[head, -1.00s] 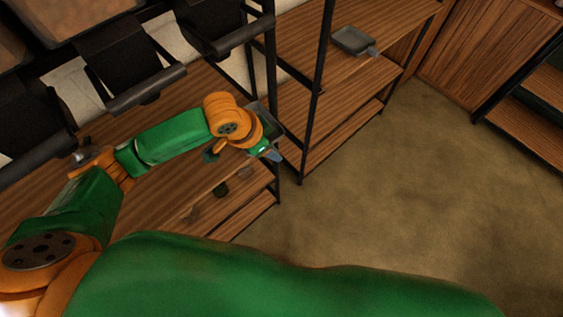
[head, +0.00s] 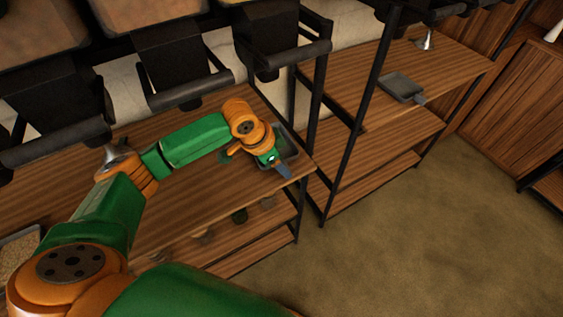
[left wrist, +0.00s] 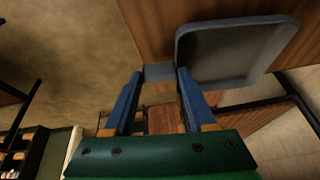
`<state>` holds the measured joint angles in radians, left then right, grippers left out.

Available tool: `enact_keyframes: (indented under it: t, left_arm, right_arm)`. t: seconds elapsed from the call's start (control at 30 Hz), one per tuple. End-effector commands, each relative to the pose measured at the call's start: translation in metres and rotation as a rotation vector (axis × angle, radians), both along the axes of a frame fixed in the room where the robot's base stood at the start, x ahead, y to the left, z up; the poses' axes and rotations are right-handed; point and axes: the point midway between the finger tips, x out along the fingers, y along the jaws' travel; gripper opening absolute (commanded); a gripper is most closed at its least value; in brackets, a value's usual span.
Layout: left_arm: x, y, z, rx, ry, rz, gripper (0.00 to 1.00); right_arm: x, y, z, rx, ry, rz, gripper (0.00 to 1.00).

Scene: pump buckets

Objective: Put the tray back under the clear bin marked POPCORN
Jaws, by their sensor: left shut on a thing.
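The grey tray (head: 291,138) is over the right end of the near wooden shelf in the head view, partly hidden by my left arm. In the left wrist view the tray (left wrist: 232,52) looks empty, and its short handle (left wrist: 158,72) lies between my blue fingers. My left gripper (head: 283,171) is shut on that handle, and the wrist view shows it too (left wrist: 157,88). I cannot tell whether the tray touches the shelf. Bins with dark dispensers stand above; the nearest dispenser (head: 275,55) is behind the tray. No POPCORN label is readable. My right gripper is out of view.
Black posts (head: 362,120) divide the near shelf from a right-hand shelf, which holds another grey tray (head: 400,87). A tray of pale grains (head: 17,250) is at the lower left. Small dark objects (head: 240,215) sit on a lower shelf. The floor at right is clear.

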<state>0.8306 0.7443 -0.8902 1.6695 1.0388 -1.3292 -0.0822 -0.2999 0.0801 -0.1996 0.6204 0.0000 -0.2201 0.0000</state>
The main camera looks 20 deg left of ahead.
Motion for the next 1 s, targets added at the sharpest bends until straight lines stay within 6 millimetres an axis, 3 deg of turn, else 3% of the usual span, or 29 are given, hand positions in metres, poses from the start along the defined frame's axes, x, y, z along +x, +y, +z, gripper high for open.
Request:
enact_keyframes:
  t: [0.47, 0.5, 0.6, 0.9, 1.0]
  left_arm:
    - [0.0, 0.0, -0.007, -0.001, 0.001, 0.0, 0.0]
    - [0.0, 0.0, -0.007, -0.001, 0.001, 0.0, 0.62]
    - [0.0, 0.0, -0.007, -0.001, 0.001, 0.0, 0.89]
    - [0.0, 0.0, -0.006, 0.0, 0.0, 0.0, 0.92]
    - [-0.004, 0.004, 0.006, 0.001, -0.004, 0.0, 0.92]
  right_arm:
    - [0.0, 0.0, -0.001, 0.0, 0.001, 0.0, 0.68]
    - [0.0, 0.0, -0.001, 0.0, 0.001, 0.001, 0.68]
    - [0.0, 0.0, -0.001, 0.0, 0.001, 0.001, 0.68]
    - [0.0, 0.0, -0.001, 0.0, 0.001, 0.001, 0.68]
    - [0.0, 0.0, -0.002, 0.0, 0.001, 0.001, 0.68]
